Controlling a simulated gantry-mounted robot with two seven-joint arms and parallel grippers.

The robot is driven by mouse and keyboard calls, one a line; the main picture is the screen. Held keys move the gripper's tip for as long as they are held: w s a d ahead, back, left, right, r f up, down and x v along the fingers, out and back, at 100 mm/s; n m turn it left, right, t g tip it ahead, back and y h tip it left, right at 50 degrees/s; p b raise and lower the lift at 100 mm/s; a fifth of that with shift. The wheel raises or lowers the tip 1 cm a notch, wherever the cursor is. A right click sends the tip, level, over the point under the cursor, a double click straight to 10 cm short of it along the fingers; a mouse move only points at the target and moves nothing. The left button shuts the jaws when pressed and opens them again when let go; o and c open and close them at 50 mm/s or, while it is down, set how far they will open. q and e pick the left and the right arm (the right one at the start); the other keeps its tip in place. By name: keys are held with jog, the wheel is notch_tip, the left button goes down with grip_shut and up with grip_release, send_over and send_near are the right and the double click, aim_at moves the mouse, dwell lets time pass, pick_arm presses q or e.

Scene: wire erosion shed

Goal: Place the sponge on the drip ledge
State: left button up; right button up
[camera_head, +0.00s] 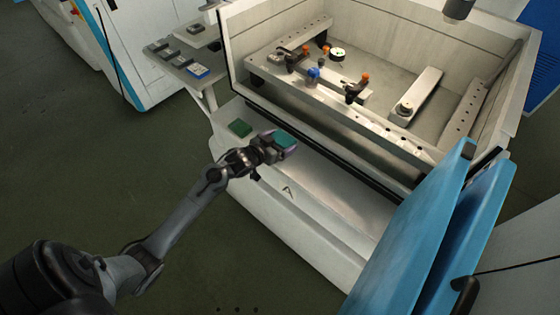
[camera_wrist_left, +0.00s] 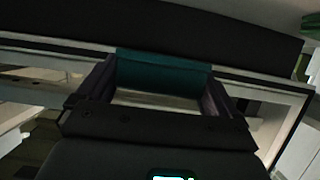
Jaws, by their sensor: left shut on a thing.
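My left gripper (camera_head: 284,144) is shut on a teal sponge (camera_head: 284,138) and holds it over the pale drip ledge (camera_head: 320,172) along the front of the machine tank. In the left wrist view the sponge (camera_wrist_left: 163,70) sits between the two fingers of the left gripper (camera_wrist_left: 160,85). I cannot tell from these views how far the sponge is above the ledge. A dark green block (camera_head: 240,128) lies on the ledge's left end, apart from the gripper. My right gripper is in neither view.
The open tank (camera_head: 262,75) rises behind the ledge, with clamps and orange knobs inside. Blue panels (camera_head: 420,235) stand at the right. A side shelf (camera_head: 185,55) with small items is at the upper left. The ledge right of the gripper looks clear.

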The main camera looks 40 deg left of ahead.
pick_arm(q)
notch_tip(320, 180, down, 6)
jog(key=shift+r+b, duration=0.2)
jog(key=shift+b, duration=0.5)
jog(key=shift+f+b, duration=0.4)
jog(key=shift+f, duration=1)
jog(key=shift+a+f, duration=0.1)
jog(key=shift+f, duration=0.05)
jog(key=o, duration=0.7)
jog(key=shift+c, duration=0.2)
